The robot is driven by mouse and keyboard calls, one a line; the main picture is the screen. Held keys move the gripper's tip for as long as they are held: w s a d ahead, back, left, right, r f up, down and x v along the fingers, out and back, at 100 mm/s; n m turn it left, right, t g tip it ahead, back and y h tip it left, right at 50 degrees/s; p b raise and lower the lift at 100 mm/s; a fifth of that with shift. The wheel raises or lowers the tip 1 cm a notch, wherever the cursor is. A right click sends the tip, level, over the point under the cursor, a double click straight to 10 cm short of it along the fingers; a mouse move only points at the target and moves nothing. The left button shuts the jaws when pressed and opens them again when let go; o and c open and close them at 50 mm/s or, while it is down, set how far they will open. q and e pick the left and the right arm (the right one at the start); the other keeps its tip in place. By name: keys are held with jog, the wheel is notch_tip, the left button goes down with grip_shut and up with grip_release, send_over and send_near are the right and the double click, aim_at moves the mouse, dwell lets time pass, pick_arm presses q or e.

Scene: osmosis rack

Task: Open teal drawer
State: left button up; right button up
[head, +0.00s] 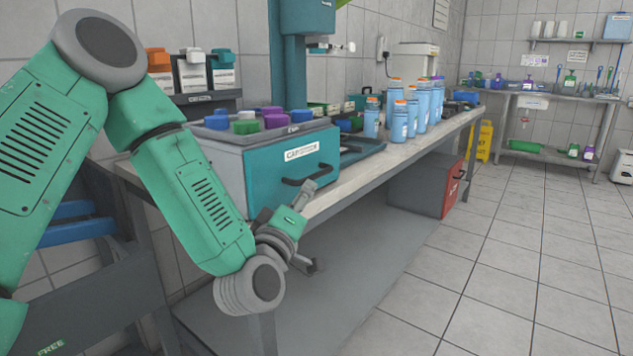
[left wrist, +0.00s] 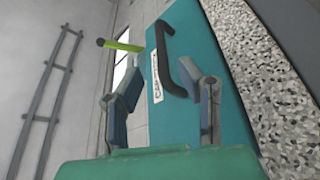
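The teal drawer (head: 276,170) is the front of a grey box on the bench, with a white label and a black handle (head: 311,174). Bottles with coloured caps stand in the top of the box. My left gripper (head: 312,226) is in front of the drawer, below and close to the handle. In the left wrist view the gripper (left wrist: 163,105) has its fingers apart with nothing between them. The handle (left wrist: 167,62) appears just beyond the fingertips, near the right finger; I cannot tell if they touch. My right gripper is not in view.
The bench (head: 372,160) carries several blue bottles (head: 398,122) with orange caps right of the box. A red-fronted container (head: 452,188) sits on the shelf below. The tiled floor on the right (head: 520,230) is clear.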

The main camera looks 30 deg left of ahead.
aim_at(315, 177)
pick_arm(q)
jog(key=b+x, duration=0.1)
jog(key=x, duration=0.6)
jog(key=shift+w+a+f, duration=0.1)
jog(key=shift+w, duration=0.25)
grip_shut()
